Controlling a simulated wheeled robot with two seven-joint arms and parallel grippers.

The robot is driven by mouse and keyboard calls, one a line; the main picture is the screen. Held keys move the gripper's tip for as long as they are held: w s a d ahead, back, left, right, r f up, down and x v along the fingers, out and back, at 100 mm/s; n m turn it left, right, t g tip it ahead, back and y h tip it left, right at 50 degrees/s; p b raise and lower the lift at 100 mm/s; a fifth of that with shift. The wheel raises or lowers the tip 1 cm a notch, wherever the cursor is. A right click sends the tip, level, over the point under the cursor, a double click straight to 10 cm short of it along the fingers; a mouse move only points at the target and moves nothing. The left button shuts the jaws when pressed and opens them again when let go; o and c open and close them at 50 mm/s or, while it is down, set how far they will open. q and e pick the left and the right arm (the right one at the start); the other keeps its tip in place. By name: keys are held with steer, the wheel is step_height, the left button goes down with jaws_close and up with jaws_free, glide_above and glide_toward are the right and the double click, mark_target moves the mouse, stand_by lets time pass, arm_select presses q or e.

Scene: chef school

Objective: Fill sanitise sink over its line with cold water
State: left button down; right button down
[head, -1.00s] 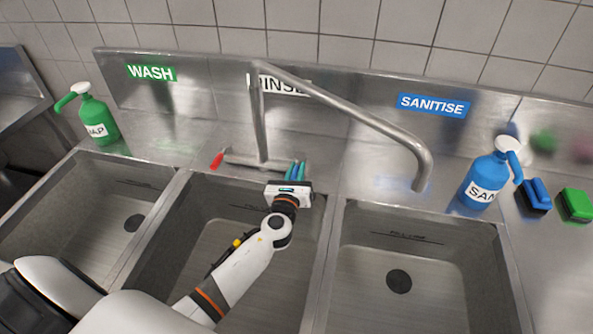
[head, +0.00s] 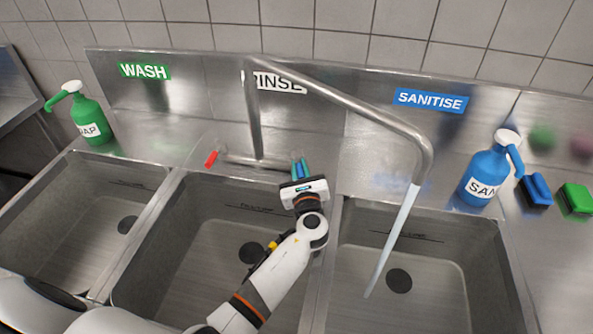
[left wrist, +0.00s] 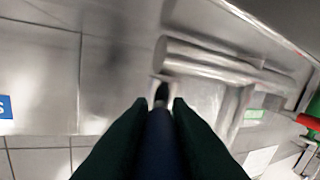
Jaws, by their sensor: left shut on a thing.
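The sanitise sink (head: 345,262) is the right basin, below the blue SANITISE sign (head: 431,100). A dark fill line (head: 407,237) marks its back wall, above a round drain. A thin stream of water (head: 394,238) falls from the spout (head: 424,165) into this sink. I see no clear water level in it. My left gripper (head: 299,165) is at the right end of the tap base and is shut on the blue tap handle (left wrist: 160,145), which its fingers largely hide in the head view. My right gripper is not in view.
The red tap handle (head: 211,159) is at the tap's left end. A blue sanitiser bottle (head: 483,178) and sponges (head: 575,199) stand right of the sink. A green soap bottle (head: 90,120) is far left. The rinse sink (head: 190,235) lies under my left arm.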

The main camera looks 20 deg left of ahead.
arm_select(q)
steer(key=c, duration=1.3)
jaws_free()
steer(key=shift+c, duration=0.2)
steer(key=p+v, duration=0.2)
steer(key=v, duration=1)
steer(key=shift+p, duration=0.3)
steer(key=shift+f, duration=0.1)
